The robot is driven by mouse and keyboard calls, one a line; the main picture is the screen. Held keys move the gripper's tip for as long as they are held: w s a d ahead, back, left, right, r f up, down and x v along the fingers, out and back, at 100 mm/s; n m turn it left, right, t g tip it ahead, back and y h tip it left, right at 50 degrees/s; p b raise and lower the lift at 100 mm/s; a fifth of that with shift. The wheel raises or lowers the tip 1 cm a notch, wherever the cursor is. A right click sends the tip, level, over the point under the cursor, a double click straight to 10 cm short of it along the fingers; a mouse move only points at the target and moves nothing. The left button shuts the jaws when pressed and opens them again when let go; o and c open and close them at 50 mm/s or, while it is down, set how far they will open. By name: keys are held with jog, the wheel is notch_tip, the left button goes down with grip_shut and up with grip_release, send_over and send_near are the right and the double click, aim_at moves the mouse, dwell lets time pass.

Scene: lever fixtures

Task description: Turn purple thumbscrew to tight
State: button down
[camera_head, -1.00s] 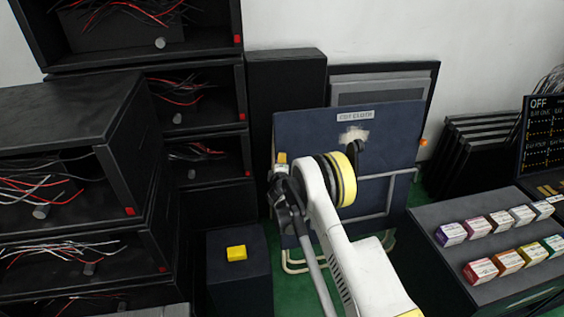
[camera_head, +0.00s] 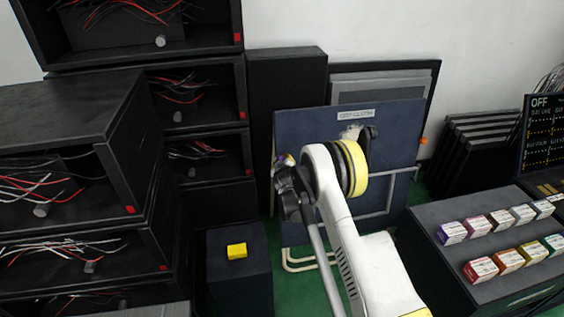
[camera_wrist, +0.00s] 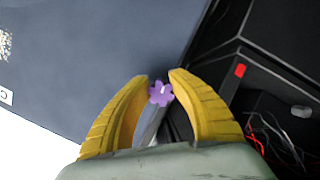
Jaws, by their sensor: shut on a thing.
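The purple thumbscrew (camera_wrist: 160,93) is a small flower-shaped knob with a pale mark on its face. In the wrist view it sits between the two yellow fingertips of my gripper (camera_wrist: 160,80), which is shut on it. A grey shaft-like part shows just below the knob. The thumbscrew is at the edge of the dark blue panel (camera_wrist: 100,45). In the head view the panel (camera_head: 310,125) stands upright with a white label at its top, and my arm hides most of the gripper and the thumbscrew.
Black racks with loose wires (camera_head: 75,185) stand at the left. A dark pedestal (camera_head: 238,285) with a yellow block (camera_head: 237,251) is left of my arm. A grey-topped bench (camera_head: 460,215) with several coloured boxes is at the right. Green floor shows below the panel.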

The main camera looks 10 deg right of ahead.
jog(key=shift+m, duration=0.5)
jog(key=c, duration=1.2)
grip_release()
jog(key=shift+o, duration=0.2)
jog(key=v, duration=1.2)
